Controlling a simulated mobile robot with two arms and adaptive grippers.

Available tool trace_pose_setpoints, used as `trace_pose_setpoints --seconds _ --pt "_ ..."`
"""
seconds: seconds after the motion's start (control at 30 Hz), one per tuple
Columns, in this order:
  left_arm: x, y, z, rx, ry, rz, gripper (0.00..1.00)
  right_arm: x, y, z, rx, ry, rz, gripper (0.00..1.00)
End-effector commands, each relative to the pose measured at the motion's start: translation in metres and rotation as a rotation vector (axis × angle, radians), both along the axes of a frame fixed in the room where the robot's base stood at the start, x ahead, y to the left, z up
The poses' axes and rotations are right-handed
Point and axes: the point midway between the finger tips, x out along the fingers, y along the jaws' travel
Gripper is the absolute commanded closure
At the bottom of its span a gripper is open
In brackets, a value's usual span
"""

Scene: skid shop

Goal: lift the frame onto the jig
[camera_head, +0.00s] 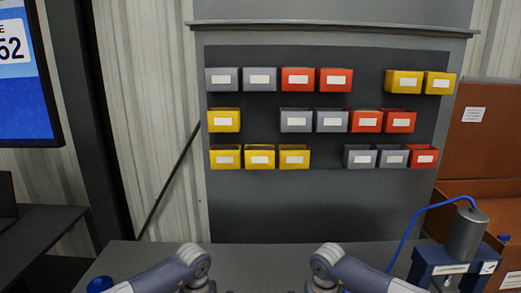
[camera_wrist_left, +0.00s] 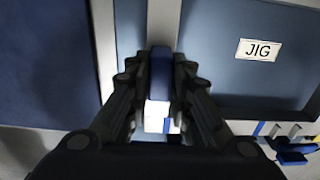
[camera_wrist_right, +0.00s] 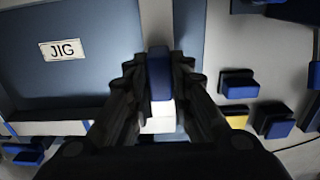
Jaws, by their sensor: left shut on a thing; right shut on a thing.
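The plate marked JIG is a blue-grey surface; it shows in the left wrist view (camera_wrist_left: 225,60) at the right and in the right wrist view (camera_wrist_right: 90,80) at the left. My left gripper (camera_wrist_left: 160,95) is shut on a blue block (camera_wrist_left: 160,70), which appears to be a grip on the frame. A pale bar (camera_wrist_left: 163,22), likely the frame's side, runs beyond it. My right gripper (camera_wrist_right: 158,95) is shut on a matching blue block (camera_wrist_right: 159,75), with a pale bar (camera_wrist_right: 157,22) beyond. The head view shows only my forearms; the frame and both grippers are out of its sight. Height above the jig is unclear.
Blue clamp-like blocks (camera_wrist_right: 240,88) lie right of my right gripper, and a blue piece (camera_wrist_left: 292,157) lies at lower right in the left wrist view. A grey bin rack (camera_head: 320,210) stands behind the bench (camera_head: 240,255). A blue device with a grey cylinder (camera_head: 466,235) stands at right.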

Motion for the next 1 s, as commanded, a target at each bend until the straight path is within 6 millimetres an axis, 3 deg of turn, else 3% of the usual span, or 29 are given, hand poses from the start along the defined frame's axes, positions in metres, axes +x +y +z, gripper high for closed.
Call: trace_pose_setpoints --seconds 1.0 --pt "0.000 -0.001 -0.010 -0.002 -0.001 0.000 1.00 0.000 0.001 -0.010 0.001 -0.001 0.001 1.00"
